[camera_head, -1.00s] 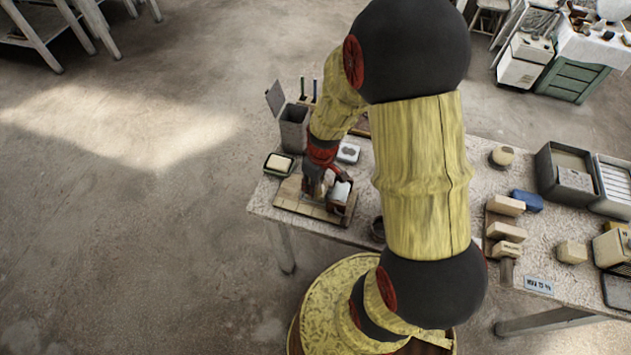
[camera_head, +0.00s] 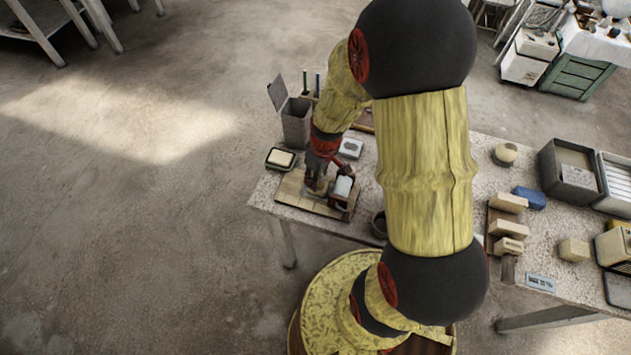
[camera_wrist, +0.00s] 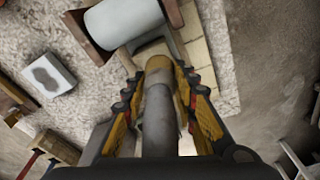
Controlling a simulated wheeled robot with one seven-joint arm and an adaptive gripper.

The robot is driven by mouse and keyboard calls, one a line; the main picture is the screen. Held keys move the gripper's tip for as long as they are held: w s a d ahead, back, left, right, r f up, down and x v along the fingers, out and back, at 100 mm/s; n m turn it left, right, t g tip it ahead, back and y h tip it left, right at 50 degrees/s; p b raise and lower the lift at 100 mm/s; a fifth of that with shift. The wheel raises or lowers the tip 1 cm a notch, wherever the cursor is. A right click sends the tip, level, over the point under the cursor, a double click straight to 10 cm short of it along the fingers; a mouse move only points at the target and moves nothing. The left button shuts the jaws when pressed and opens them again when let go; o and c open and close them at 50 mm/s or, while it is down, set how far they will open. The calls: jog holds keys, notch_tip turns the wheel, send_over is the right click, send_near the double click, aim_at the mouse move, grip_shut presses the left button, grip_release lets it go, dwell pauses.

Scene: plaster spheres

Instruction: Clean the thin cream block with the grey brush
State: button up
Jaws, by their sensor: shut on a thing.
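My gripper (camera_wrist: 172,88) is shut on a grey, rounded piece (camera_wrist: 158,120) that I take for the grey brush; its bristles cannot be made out. In the head view my gripper (camera_head: 316,187) is low over the left end of the table, above a board with pale cream strips (camera_head: 291,188). The strips also show beneath the fingers in the wrist view (camera_wrist: 198,52). Which piece is the thin cream block cannot be told surely; a pale cream block (camera_head: 281,158) lies in a dark dish left of the gripper. Contact under the fingertips is hidden.
A pale grey roller in a brown holder (camera_head: 343,187) stands close right of the gripper; it also shows in the wrist view (camera_wrist: 122,18). A grey bin with raised lid (camera_head: 297,123) and a white block (camera_head: 350,148) stand behind. Cream blocks (camera_head: 508,203) lie farther right.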

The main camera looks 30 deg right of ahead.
jog(key=shift+w+d+b, duration=0.3)
jog(key=shift+w+d, duration=0.55)
jog(key=shift+d, duration=0.25)
jog(key=shift+s+a+r, duration=0.1)
jog(key=shift+s+a, duration=0.6)
jog(key=shift+a, duration=0.25)
jog(key=shift+s+a+p, duration=0.3)
jog(key=shift+s+a, duration=0.5)
jog(key=shift+a, duration=0.2)
jog(key=shift+f, duration=0.2)
jog(key=shift+w+d, duration=0.1)
jog(key=shift+w+d+r+b, duration=0.1)
jog(key=shift+w+d+b, duration=0.15)
jog(key=shift+w+d, duration=0.6)
jog(key=shift+w+d+b, duration=0.25)
jog(key=shift+w+d, duration=0.3)
jog(key=shift+d, duration=0.45)
